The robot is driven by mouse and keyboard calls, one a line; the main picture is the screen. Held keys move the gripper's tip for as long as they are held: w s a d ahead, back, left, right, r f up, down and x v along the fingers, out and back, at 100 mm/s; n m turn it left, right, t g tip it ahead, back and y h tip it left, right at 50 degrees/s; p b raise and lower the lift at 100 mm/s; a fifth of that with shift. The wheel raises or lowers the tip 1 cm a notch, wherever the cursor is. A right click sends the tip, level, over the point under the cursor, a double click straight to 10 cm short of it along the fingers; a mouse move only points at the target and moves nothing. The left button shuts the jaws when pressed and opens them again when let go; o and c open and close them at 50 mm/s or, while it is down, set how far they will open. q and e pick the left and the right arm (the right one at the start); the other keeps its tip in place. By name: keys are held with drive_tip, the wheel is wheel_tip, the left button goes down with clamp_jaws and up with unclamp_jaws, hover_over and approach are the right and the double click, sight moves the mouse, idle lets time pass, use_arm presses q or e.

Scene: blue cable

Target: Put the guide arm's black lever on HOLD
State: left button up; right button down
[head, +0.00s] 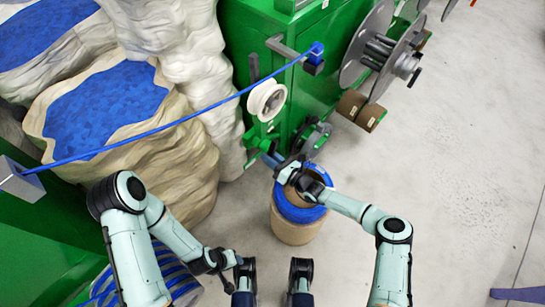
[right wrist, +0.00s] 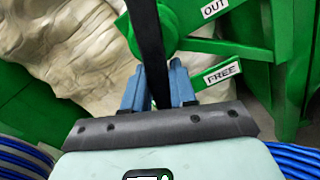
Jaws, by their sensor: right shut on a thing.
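In the right wrist view the black lever (right wrist: 148,45) runs down from the top edge between the blue fingers of my right gripper (right wrist: 158,88). The gripper is shut on it. Right of the lever, green plates carry the labels OUT (right wrist: 215,8) and FREE (right wrist: 222,73); I see no HOLD label. In the head view my right gripper (head: 270,158) is at the green guide arm (head: 262,133), below the white pulley (head: 267,101); the lever is hard to make out there. My left gripper (head: 226,267) is low in the head view, too small to read.
A blue cable (head: 150,132) stretches from a grey block at left to a blue fitting (head: 316,50) on the green machine (head: 240,40). A blue-rimmed brown barrel (head: 293,228) stands under my right forearm.

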use_arm(q)
drive_tip(key=shift+s+a, duration=0.1)
use_arm(e)
drive_tip(key=shift+s+a+m, duration=0.15)
drive_tip(key=shift+m, duration=0.35)
drive_tip(key=c, duration=1)
unclamp_jaws()
use_arm(q)
drive_tip(key=s+d+r+g+p, duration=0.1)
drive_tip(key=s+d+r+p, duration=0.1)
drive_tip(key=s+r+p, duration=0.1)
drive_tip(key=shift+s+r+h, duration=0.3)
drive_tip(key=shift+s, duration=0.4)
use_arm(e)
drive_tip(key=v, duration=1.3)
drive_tip(key=shift+s, duration=0.15)
drive_tip(key=shift+r, duration=0.1)
